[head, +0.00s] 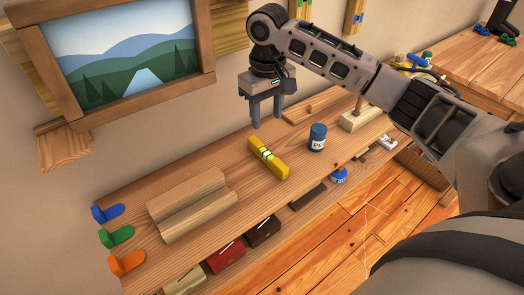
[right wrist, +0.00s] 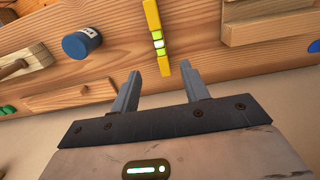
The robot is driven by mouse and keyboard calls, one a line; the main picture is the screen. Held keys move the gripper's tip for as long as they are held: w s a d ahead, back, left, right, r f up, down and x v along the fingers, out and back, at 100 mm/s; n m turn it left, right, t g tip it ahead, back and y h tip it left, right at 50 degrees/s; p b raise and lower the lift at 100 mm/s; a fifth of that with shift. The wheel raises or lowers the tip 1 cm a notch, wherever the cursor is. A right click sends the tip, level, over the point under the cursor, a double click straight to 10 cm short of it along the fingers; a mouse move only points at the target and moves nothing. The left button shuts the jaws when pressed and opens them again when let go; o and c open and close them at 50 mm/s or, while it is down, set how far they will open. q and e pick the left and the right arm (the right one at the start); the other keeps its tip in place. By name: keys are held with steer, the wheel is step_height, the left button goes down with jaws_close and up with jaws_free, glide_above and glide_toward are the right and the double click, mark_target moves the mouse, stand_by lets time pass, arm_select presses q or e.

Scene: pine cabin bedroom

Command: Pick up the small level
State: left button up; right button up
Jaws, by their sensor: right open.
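The small level (head: 268,158) is a yellow bar with pale green vials, lying on the wooden shelf top in the head view. It also shows in the right wrist view (right wrist: 156,34), upper middle, just beyond the fingertips and roughly in line with the gap between them. My right gripper (head: 267,122) is open and empty, pointing down, above and behind the level in the head view. Its two grey fingers also show in the right wrist view (right wrist: 160,78), apart from the level. My left gripper is in neither view.
A blue-lidded jar (head: 317,138) stands right of the level. A grooved wooden block (head: 191,205) lies to the left. Blue, green and orange hooks (head: 117,236) sit at the left end. A framed landscape (head: 122,50) hangs behind. Bare shelf surrounds the level.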

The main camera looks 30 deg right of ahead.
glide_above(267, 152)
step_height(267, 152, down, 7)
steer(key=shift+s+r, duration=0.1)
steer(key=shift+f, duration=3.1)
jaws_close()
